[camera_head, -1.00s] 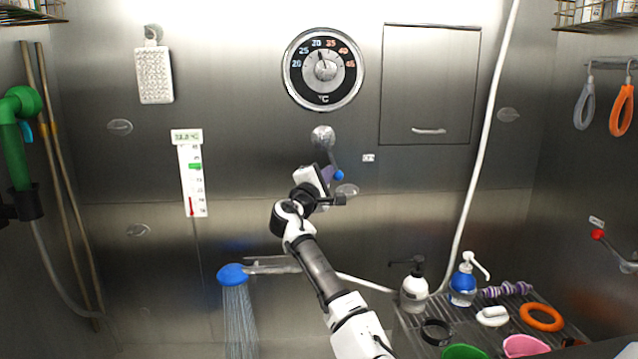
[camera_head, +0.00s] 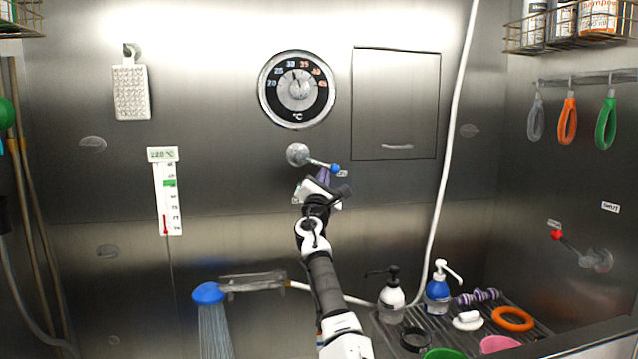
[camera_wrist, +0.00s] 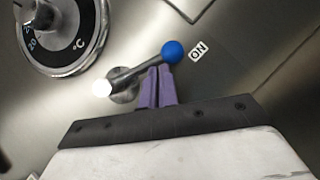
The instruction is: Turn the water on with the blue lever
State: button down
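The blue lever (camera_head: 320,162) is a metal arm with a blue ball end on a round wall hub. It points right and slightly down in the head view. In the wrist view the blue ball (camera_wrist: 173,52) sits beside an ON label (camera_wrist: 199,51). My gripper (camera_wrist: 157,70) has its purple fingers together just under the lever's arm, touching or nearly touching it; they do not hold it. In the head view my gripper (camera_head: 324,175) is just below the lever. A blue shower head (camera_head: 209,293) at lower left has water streaming down from it.
A temperature dial (camera_head: 297,89) is above the lever. A red-ended lever (camera_head: 558,235) is on the right wall. Soap bottles (camera_head: 391,302) and rings stand on a rack (camera_head: 455,325) at lower right. A white hose (camera_head: 452,130) runs down the back wall.

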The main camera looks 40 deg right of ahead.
jog(key=shift+s+d+r, duration=0.15)
jog(key=shift+s+d, duration=0.05)
jog(key=shift+d, duration=0.25)
jog(key=shift+r, duration=0.1)
dwell(0.4)
